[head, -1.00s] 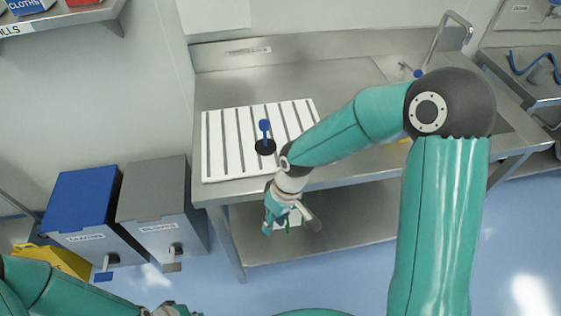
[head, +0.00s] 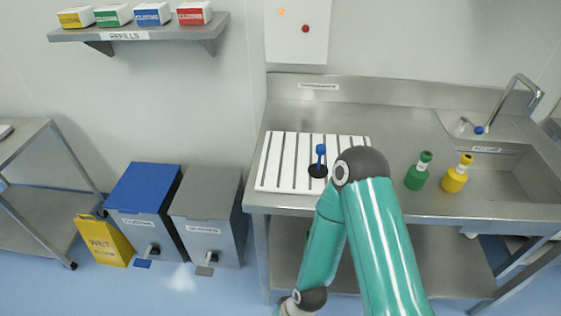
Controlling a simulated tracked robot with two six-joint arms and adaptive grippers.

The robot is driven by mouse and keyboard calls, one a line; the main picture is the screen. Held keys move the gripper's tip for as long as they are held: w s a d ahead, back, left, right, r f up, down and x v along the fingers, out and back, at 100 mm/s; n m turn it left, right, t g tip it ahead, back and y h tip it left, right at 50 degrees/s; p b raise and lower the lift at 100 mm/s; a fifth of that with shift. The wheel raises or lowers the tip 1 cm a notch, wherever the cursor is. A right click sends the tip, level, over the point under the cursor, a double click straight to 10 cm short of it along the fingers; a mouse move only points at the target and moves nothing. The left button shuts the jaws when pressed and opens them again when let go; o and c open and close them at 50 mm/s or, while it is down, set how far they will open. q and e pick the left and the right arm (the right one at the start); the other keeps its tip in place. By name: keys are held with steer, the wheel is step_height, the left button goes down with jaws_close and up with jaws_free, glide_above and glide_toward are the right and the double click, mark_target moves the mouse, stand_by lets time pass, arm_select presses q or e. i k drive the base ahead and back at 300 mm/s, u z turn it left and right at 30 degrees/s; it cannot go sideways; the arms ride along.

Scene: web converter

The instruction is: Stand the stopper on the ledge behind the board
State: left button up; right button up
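The stopper is a black disc with an upright blue handle (head: 320,150). It rests on the white slotted board (head: 273,175), which lies on the left part of the steel sink table. Behind the board, the table's steel back edge (head: 370,93) rises along the wall, with a small label on it. My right arm crosses in front of the table and hides the board's front right corner. Its wrist reaches the bottom edge of the view, and the gripper is out of frame. My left gripper is also out of view.
A green bottle (head: 416,172) and a yellow bottle (head: 456,174) stand right of the board, beside the sink (head: 500,178) and its tap (head: 520,95). Blue (head: 146,187) and grey (head: 205,192) bins stand left of the table. A shelf of refill boxes (head: 135,34) hangs above.

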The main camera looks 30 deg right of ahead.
mark_target(428, 127)
steer(key=z, duration=1.3)
steer(key=i, duration=0.1)
steer(key=u, duration=2.35)
steer(key=k, duration=2.15)
steer(key=u, duration=1.55)
steer(key=i, duration=0.1)
steer(key=z, duration=3.1)
steer(key=i, duration=1.35)
